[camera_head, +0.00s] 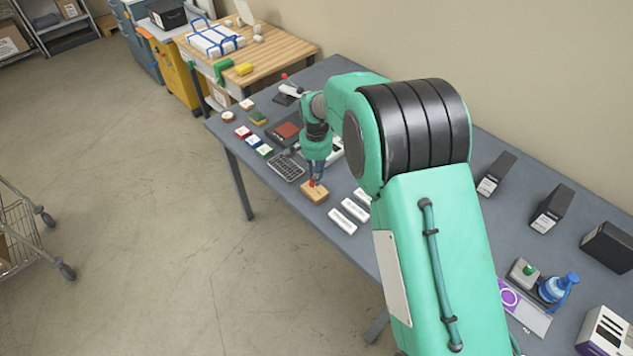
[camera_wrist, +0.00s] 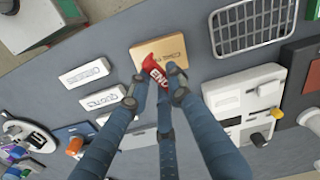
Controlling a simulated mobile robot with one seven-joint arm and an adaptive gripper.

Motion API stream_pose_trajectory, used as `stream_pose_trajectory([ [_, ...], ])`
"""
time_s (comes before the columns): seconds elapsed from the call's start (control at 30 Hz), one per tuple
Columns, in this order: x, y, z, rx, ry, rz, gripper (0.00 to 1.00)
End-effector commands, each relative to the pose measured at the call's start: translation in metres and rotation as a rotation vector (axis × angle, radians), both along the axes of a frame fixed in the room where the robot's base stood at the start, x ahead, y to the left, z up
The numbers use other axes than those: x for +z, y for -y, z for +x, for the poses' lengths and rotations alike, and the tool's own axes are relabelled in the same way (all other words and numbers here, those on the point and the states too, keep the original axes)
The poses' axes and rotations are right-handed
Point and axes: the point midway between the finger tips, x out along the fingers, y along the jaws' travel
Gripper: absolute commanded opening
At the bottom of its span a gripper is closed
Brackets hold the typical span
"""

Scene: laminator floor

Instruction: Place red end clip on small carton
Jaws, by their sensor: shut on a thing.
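The red end clip (camera_wrist: 153,71) is held between the fingertips of my gripper (camera_wrist: 155,90), and part of it is hidden by the fingers. In the head view the clip (camera_head: 312,183) shows as a small red spot below my gripper (camera_head: 316,177). The small carton (camera_head: 314,193) is a tan box lying on the grey table. In the wrist view the carton (camera_wrist: 170,50) lies right behind the clip. The clip is over the carton's top; I cannot tell whether it touches it.
White labelled blocks (camera_head: 348,211) lie to the right of the carton. A grey grille (camera_head: 287,168) lies to its left. Several small coloured blocks (camera_head: 254,142) sit farther left. The table's front edge (camera_head: 262,180) is close to the carton.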

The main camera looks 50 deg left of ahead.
Motion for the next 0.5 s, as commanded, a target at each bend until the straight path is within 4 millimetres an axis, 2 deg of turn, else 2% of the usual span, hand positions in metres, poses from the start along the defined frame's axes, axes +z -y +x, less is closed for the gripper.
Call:
stream_pose_trajectory([
  [0.17, -0.005, 0.000, 0.000, 0.000, -0.001, -0.001, 0.05],
  [0.4, -0.030, 0.001, 0.000, 0.000, -0.001, -0.002, 0.05],
  [0.5, -0.035, 0.001, 0.000, 0.000, -0.001, -0.001, 0.05],
])
